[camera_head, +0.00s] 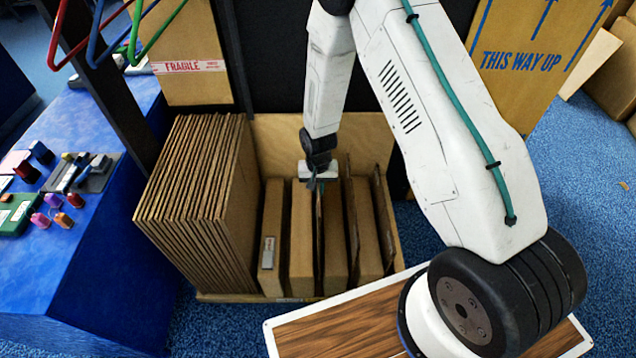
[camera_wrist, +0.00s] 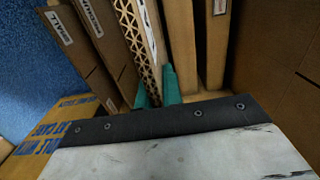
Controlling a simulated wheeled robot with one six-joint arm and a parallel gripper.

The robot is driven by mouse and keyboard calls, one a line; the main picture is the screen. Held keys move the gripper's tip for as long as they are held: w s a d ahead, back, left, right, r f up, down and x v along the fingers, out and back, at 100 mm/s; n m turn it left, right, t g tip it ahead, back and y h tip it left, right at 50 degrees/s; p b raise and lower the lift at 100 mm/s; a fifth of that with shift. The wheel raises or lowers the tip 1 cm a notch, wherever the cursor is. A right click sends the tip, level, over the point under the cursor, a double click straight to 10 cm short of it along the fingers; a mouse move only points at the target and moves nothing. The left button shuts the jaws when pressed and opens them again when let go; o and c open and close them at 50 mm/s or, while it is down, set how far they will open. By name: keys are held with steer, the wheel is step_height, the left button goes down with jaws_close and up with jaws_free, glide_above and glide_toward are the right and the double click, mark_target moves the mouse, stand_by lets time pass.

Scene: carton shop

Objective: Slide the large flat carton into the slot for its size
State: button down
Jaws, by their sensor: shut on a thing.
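My gripper (camera_head: 318,182) points down over the middle of the wooden rack (camera_head: 285,135). Its teal fingers (camera_wrist: 158,88) are shut on the top edge of a thin brown carton (camera_head: 319,235). In the wrist view, this carton (camera_wrist: 136,40) shows a corrugated edge and a pale strip along one side. It stands upright, low among the rack's upright cartons and dividers. A carton (camera_head: 303,235) is just left of it and another (camera_head: 334,235) just right. Its lower end is hidden, so I cannot tell how deep it sits. The slot labels (camera_wrist: 60,27) are hard to read.
A tight row of large flat cartons (camera_head: 195,200) fills the rack's left side. A blue table (camera_head: 50,260) with small tools stands at left. A wood-topped surface (camera_head: 340,330) lies in front. A "THIS WAY UP" carton (camera_head: 525,60) stands behind right.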

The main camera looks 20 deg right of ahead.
step_height(320, 180, down, 11)
stand_by(1.1)
steer(key=shift+r, duration=0.1)
steer(key=c, duration=1.5)
jaws_free()
